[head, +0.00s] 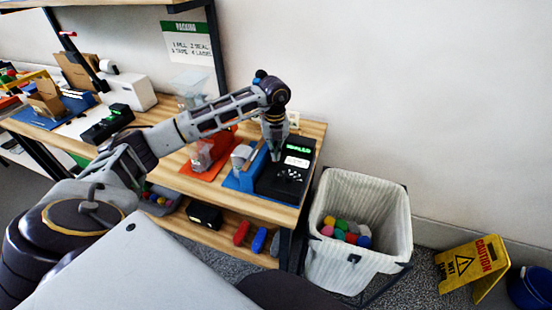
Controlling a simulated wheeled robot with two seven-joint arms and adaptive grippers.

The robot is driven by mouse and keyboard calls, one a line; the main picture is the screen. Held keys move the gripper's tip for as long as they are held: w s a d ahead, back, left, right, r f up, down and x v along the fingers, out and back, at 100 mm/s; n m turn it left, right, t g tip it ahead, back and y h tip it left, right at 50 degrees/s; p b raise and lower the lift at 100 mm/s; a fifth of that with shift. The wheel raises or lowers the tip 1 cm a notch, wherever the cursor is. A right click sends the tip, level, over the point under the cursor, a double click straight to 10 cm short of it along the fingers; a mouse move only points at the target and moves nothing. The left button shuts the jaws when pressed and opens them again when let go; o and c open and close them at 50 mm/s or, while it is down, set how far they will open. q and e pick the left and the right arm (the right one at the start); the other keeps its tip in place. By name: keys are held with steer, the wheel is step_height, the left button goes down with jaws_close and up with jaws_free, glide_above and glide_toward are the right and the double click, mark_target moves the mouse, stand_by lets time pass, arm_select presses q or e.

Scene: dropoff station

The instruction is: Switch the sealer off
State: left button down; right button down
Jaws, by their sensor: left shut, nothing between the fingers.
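The sealer seems to be the black unit (270,188) at the right end of the wooden bench. My left arm reaches over the bench from the left. My left gripper (276,157) points down, shut and empty, at the left edge of the black unit's top, by the display. I cannot tell whether its fingertips touch the unit. Any switch is too small or hidden to make out. My right gripper is not in view.
Another black device with a green display (108,123) is further left. A white laundry-style bin (340,265) with colored balls stands right of the bench, near a yellow caution sign (470,266).

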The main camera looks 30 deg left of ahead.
arm_select(q)
steer(key=shift+f, duration=0.25)
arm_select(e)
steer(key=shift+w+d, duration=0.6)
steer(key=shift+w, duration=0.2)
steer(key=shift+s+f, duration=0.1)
